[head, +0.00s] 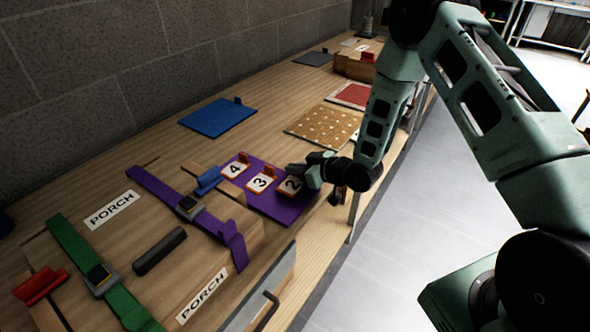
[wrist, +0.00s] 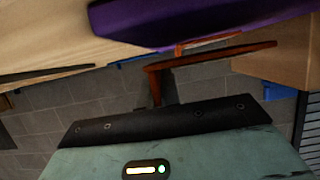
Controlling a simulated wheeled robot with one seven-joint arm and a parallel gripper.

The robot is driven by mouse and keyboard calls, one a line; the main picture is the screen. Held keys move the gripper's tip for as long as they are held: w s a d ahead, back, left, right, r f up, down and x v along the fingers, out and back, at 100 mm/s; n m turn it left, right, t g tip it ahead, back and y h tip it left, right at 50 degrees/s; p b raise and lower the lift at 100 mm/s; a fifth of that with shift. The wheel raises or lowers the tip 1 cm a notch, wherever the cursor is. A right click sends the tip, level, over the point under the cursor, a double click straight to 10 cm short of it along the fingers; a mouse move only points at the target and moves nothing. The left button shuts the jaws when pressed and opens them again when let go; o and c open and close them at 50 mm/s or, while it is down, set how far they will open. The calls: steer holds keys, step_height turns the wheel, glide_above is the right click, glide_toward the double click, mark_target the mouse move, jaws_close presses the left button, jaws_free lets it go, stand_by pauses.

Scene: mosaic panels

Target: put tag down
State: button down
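The tag marked 2 (head: 290,186) is an orange-brown plate with a white number face, at the right end of the purple mat (head: 268,206). My gripper (head: 300,172) is over it, with its fingers at the tag's upright tab. In the wrist view the tag's orange-brown plate and tab (wrist: 155,88) run up to the fingers, close to my dark palm; the gripper appears shut on the tab. The purple mat fills the top of the wrist view (wrist: 190,22). I cannot tell whether the tag touches the mat.
Tags marked 3 (head: 261,180) and 4 (head: 234,168) stand on the mat to the left. A wooden box with purple and green straps (head: 70,240) and PORCH labels is in front. A blue panel (head: 217,118) and a dotted tan panel (head: 322,126) lie farther back.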

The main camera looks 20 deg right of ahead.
steer(key=shift+f, duration=0.7)
steer(key=shift+f, duration=0.15)
steer(key=c, duration=1.6)
jaws_free()
